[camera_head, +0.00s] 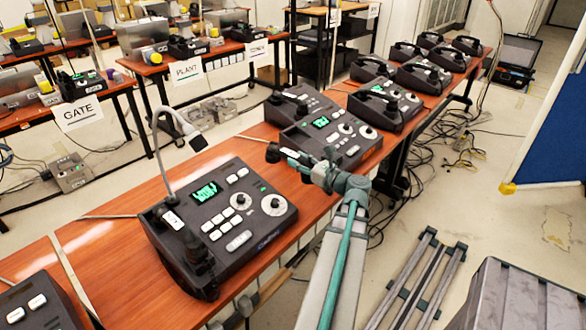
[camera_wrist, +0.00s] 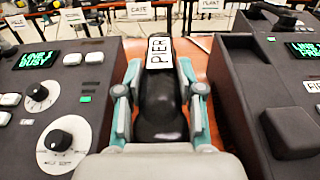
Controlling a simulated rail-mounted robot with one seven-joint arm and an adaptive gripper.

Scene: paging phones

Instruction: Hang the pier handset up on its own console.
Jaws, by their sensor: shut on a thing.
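The pier handset (camera_wrist: 160,90) is black with a white label reading PIER. In the wrist view it lies between the two fingers of my gripper (camera_wrist: 160,112), which is shut on it. It points away from the camera, over the gap between two consoles. In the head view my gripper (camera_head: 304,166) is above the table, with the handset's dark end (camera_head: 272,152) beyond it. The console right of the gap (camera_wrist: 250,90) shows a bare cradle cup (camera_wrist: 290,132) and a partly cut-off green display.
The near console (camera_head: 235,215) has a handset, gooseneck microphone and green display; in the wrist view (camera_wrist: 60,85) its display reads busy. More consoles (camera_head: 392,100) stand farther along the wooden table (camera_head: 150,285).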

